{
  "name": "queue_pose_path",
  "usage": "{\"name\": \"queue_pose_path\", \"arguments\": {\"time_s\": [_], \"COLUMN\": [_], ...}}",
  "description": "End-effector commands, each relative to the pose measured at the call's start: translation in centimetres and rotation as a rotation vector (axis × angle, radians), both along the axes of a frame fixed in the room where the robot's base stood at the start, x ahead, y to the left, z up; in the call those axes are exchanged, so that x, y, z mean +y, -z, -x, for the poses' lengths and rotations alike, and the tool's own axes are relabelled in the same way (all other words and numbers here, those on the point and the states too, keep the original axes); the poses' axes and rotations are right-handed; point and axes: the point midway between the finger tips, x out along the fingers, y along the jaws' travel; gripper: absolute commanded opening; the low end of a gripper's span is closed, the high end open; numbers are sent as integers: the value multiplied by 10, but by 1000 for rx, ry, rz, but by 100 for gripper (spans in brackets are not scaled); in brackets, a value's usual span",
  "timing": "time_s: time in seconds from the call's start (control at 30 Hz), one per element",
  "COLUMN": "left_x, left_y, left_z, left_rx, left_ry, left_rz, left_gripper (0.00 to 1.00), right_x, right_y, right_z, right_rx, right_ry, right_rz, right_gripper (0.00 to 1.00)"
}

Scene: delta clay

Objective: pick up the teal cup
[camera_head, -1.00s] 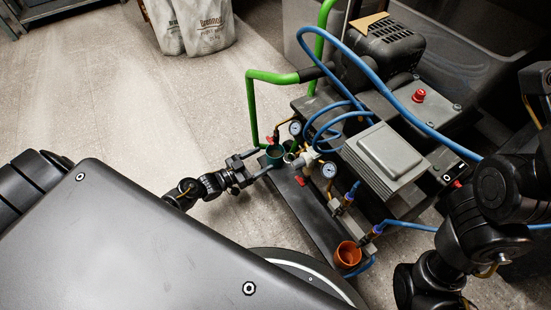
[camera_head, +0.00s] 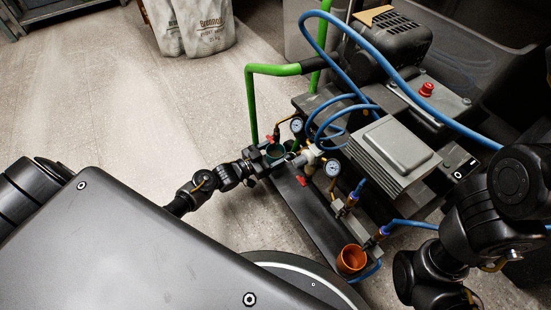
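The teal cup (camera_head: 275,151) stands near the far end of the narrow dark shelf at the front of the compressor. My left gripper (camera_head: 271,156) is at the cup, with a finger on either side of it. I cannot tell whether the fingers touch the cup's wall. The gripper hides part of the cup's near side. My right arm is at the right edge, and its gripper is out of view.
An orange cup (camera_head: 351,259) stands at the shelf's near end. Gauges (camera_head: 333,168), red-handled valves and blue hoses (camera_head: 440,107) crowd the shelf's right side. A green pipe (camera_head: 251,105) rises just behind the teal cup. The floor (camera_head: 130,110) at left is clear.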

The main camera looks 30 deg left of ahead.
Motion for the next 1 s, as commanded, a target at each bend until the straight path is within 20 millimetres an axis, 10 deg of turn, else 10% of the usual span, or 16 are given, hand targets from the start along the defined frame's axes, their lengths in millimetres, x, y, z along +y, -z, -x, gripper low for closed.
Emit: {"name": "queue_pose_path", "arguments": {"time_s": [0.27,0.77,1.0], "left_x": [0,1,29], "left_y": [0,-21,-19], "left_z": [0,2,53], "left_rx": [0,1,6], "left_ry": [0,-1,-1], "left_rz": [0,0,-2], "left_gripper": [33,33,33], "right_x": [0,2,3], "right_y": [0,-22,-14], "right_z": [0,0,-10], "right_rx": [0,2,32], "right_ry": [0,0,24], "right_rz": [1,8,45], "right_gripper": [58,58,58]}}
